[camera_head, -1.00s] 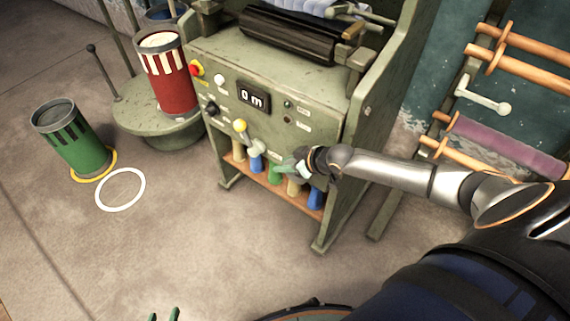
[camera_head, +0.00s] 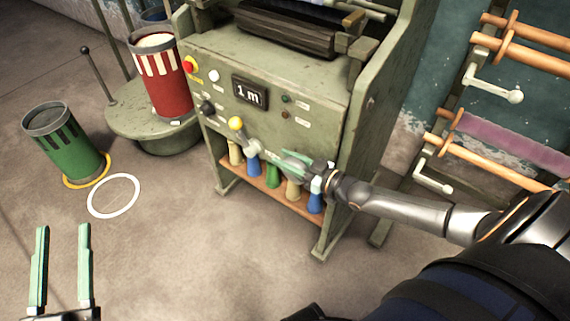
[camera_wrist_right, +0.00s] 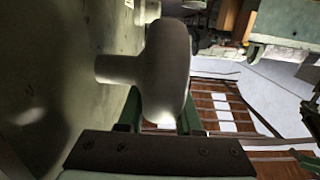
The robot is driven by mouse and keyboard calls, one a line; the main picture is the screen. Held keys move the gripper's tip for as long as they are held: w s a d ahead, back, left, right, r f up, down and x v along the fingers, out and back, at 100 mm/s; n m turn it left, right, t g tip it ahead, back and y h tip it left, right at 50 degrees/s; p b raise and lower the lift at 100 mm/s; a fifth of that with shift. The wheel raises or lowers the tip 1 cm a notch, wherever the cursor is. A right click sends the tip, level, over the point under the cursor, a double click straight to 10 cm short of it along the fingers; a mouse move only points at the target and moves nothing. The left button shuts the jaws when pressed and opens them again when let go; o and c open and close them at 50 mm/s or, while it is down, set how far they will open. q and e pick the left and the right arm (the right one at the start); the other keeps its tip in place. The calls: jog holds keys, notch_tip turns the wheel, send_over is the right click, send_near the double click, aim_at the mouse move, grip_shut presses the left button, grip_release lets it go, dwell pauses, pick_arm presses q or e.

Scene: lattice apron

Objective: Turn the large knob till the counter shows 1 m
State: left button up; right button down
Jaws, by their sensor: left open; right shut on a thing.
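The counter (camera_head: 249,93) on the front of the green machine (camera_head: 292,75) reads 1 m. The large knob (camera_wrist_right: 168,65) shows pale and rounded in the right wrist view, close in front of the camera, on a short stem from the panel. My right gripper (camera_head: 300,161) is at the machine's lower front and shut on the knob; its fingers mostly hide the knob in the head view. My left gripper (camera_head: 63,228) is open and empty at the lower left, over the floor and away from the machine.
A yellow-tipped lever (camera_head: 236,124) sits left of my right gripper. Several coloured cones (camera_head: 273,175) stand on the shelf below. A red-and-white drum (camera_head: 163,85) and a green drum (camera_head: 66,145) stand left. A rack (camera_head: 465,100) stands right. The front floor is clear.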

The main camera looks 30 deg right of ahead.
aim_at(299, 166)
pick_arm(q)
jog(key=s+d+r+m+t+h+b, duration=0.1)
jog(key=s+r+m+h+b, duration=0.1)
jog(key=s+r+m+h, duration=0.65)
pick_arm(e)
jog(key=shift+s+d+f+t, duration=0.1)
jog(key=shift+s+t, duration=0.15)
jog(key=shift+t, duration=0.55)
jog(key=t+b, duration=0.1)
jog(key=t+y+b, duration=0.1)
jog(key=b, duration=0.1)
jog(key=s+t+b, duration=0.1)
jog(key=b, duration=0.1)
jog(key=shift+d+r+y, duration=0.2)
jog(key=shift+r+y, duration=0.1)
jog(key=shift+s+r+t+b, duration=0.1)
jog(key=shift+r+t+b, duration=0.1)
jog(key=shift+t+b, duration=0.65)
pick_arm(q)
notch_tip(299, 166, down, 7)
jog(key=w+n+y, duration=0.1)
jog(key=w+n, duration=0.1)
jog(key=n, duration=0.1)
jog(key=shift+w+d+n+b, duration=0.3)
jog(key=shift+d+n+b, duration=0.05)
jog(key=shift+d, duration=0.1)
pick_arm(e)
jog(key=shift+r+y, duration=0.1)
jog(key=shift+y, duration=0.2)
